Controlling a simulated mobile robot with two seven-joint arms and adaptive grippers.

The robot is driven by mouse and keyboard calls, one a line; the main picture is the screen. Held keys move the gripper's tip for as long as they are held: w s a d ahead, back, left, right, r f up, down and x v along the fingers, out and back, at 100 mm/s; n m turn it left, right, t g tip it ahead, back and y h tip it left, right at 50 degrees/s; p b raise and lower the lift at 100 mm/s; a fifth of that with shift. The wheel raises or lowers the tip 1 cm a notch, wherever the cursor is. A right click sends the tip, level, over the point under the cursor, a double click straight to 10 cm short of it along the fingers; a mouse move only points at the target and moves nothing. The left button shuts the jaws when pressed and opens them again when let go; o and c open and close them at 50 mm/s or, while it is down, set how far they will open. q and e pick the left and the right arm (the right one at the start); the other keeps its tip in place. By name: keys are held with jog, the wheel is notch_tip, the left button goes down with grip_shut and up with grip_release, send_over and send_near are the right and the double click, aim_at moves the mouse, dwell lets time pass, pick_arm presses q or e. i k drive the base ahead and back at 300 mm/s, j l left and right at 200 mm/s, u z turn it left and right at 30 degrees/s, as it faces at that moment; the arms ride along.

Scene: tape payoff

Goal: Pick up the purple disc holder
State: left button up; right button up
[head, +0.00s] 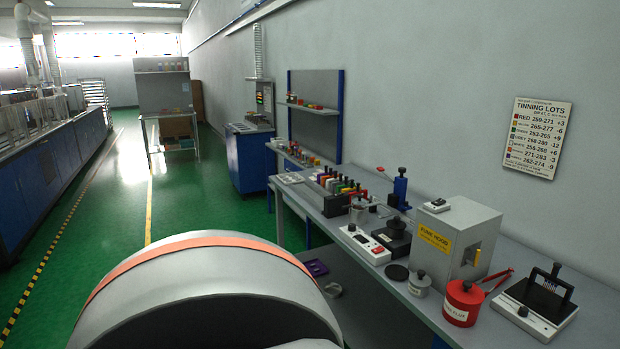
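A small flat purple item (315,267) lies low beside the workbench, at the level of the bench's lower shelf. It looks like a shallow holder with openings, but it is too small to make out its details or confirm that it is the disc holder. A large grey curved arm part of mine with an orange band fills the lower middle of the view, close to the purple item. Neither of my grippers shows in the head view.
The workbench (415,300) along the right wall carries a grey box with a yellow label (453,240), a red pot (462,302), a white-based device (537,303) and several coloured-topped items. The green floor (190,205) is clear.

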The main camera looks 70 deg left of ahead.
aim_at(327, 173)
jog(key=u, duration=2.2)
